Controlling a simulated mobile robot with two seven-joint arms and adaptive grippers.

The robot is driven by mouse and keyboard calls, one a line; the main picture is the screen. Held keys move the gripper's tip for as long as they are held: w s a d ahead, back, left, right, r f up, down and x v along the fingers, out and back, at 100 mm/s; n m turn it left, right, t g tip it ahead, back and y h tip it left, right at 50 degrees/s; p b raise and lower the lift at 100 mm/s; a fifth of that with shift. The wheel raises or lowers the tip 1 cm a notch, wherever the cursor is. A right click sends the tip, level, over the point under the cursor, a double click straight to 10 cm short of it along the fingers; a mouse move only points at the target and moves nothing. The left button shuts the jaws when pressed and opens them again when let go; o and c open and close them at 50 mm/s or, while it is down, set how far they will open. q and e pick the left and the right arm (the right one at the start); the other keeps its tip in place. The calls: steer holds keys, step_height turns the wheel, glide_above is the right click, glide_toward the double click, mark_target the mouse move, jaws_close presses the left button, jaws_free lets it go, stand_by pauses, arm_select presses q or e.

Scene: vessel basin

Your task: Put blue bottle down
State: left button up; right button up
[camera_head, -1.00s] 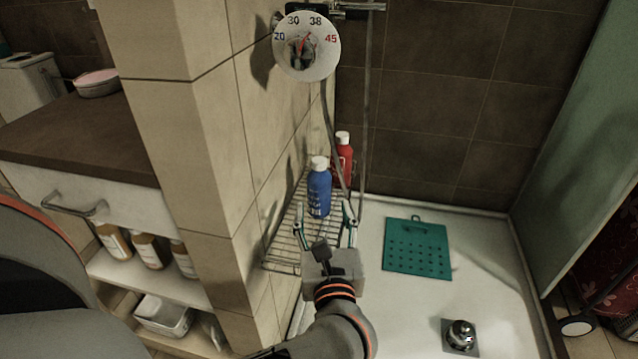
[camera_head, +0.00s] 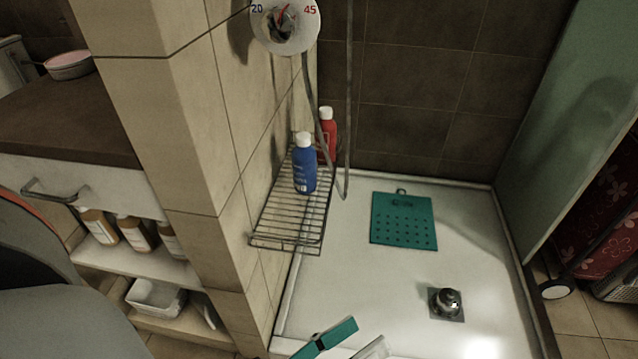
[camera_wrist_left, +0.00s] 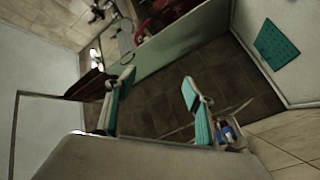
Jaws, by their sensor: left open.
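The blue bottle (camera_head: 305,168) with a white cap stands upright on the wire rack (camera_head: 284,222) against the tiled wall. My left gripper (camera_head: 347,346) is at the bottom edge of the head view, well clear of the bottle, with only its teal-padded fingers partly showing. In the left wrist view its two fingers (camera_wrist_left: 160,98) are spread with nothing between them. A small blue and white patch beside the right finger there may be the bottles, but it is too small to tell. My right gripper is not in view.
A red bottle (camera_head: 327,135) stands behind the blue one on the rack. A hose hangs beside them. A teal perforated mat (camera_head: 403,220) and a metal drain fitting (camera_head: 446,302) are on the white shower floor. The front of the rack is empty.

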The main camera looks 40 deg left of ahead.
arm_select(q)
steer(key=s+f+m+g, duration=0.5)
steer(key=s+f+m, duration=0.2)
steer(key=f, duration=0.2)
steer(key=shift+s+d+g, duration=0.3)
steer(key=shift+s+d, duration=0.05)
steer(key=shift+s, duration=0.05)
